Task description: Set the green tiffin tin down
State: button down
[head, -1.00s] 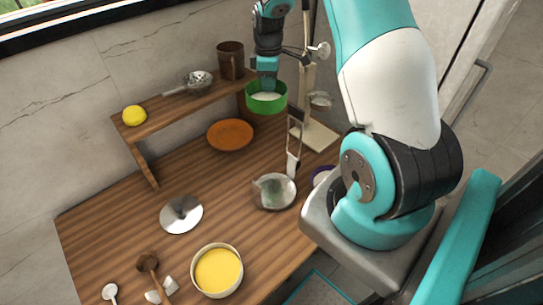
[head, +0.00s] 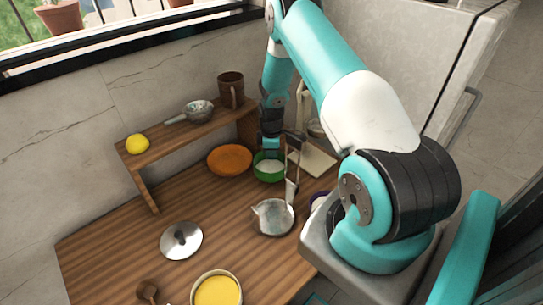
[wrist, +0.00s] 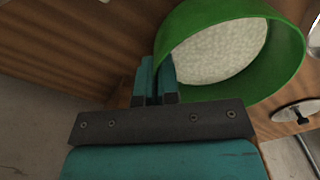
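The green tiffin tin (head: 269,171) is a round, open tin with white, grainy contents. In the head view it is low at the back of the wooden counter (head: 130,225), just right of the orange plate (head: 230,160). I cannot tell whether its base touches the counter. My gripper (head: 271,148) is above its rim. In the wrist view the tin (wrist: 286,75) is close up, and my gripper's two teal fingers (wrist: 156,75) are close together with the tin's wall between them.
A metal pan (head: 272,217) stands in front of the tin, with an upright utensil (head: 292,188) beside it. A pale stand base (head: 313,160) is to the right. The shelf (head: 170,133) with lemon, strainer and mug (head: 231,89) is behind left. Bare counter lies around the metal lid (head: 181,241).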

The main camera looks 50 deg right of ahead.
jog(key=shift+f, duration=0.95)
jog(key=shift+f, duration=0.2)
jog(key=c, duration=1.4)
grip_release()
jog(key=shift+o, duration=0.2)
jog(key=shift+r, duration=0.1)
